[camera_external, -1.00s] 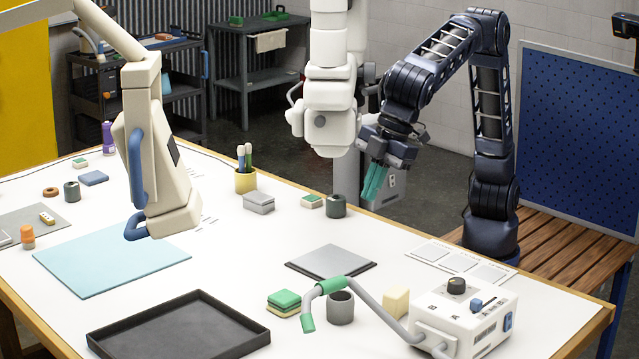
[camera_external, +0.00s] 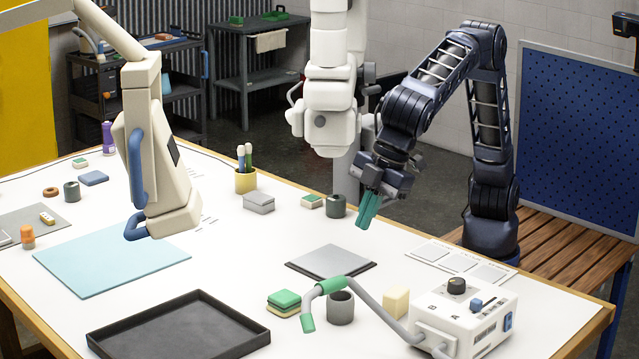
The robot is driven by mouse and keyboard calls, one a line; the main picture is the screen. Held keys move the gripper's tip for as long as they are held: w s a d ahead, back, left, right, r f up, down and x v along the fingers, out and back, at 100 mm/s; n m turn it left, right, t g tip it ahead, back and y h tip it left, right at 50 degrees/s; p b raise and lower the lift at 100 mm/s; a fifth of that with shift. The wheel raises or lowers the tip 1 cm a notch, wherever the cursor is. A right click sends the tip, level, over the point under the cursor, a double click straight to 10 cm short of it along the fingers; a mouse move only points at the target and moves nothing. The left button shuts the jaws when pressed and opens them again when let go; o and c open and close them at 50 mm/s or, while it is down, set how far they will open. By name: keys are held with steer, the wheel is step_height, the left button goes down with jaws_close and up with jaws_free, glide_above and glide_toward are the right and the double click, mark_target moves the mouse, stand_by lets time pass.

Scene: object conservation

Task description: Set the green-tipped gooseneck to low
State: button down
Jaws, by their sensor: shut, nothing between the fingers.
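The gooseneck (camera_external: 375,305) is a grey bent tube with a green sleeve and green tip (camera_external: 307,318). It rises from a white control box (camera_external: 468,318) at the front right of the table, and its tip bends downward above the table top. The box carries a black knob (camera_external: 456,286) and a blue switch (camera_external: 476,304). My gripper (camera_external: 366,222) has teal fingers that are shut and empty. It hangs pointing down over the table's far side, behind and above the gooseneck, apart from it.
A grey cup (camera_external: 341,307), a green-topped block stack (camera_external: 284,304) and a cream block (camera_external: 396,302) stand close around the gooseneck. A grey plate (camera_external: 331,262) lies behind it. A black tray (camera_external: 178,335) is at the front left. A white hanging device (camera_external: 165,180) overhangs the left side.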

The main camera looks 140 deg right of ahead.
glide_above(333, 282)
steer(key=s+a, duration=0.1)
steer(key=a, duration=0.2)
step_height(333, 282, down, 8)
steer(key=d+f, duration=0.2)
steer(key=shift+f, duration=0.35)
steer(key=shift+d+f, duration=0.15)
steer(key=shift+f, duration=0.2)
steer(key=shift+d, duration=0.1)
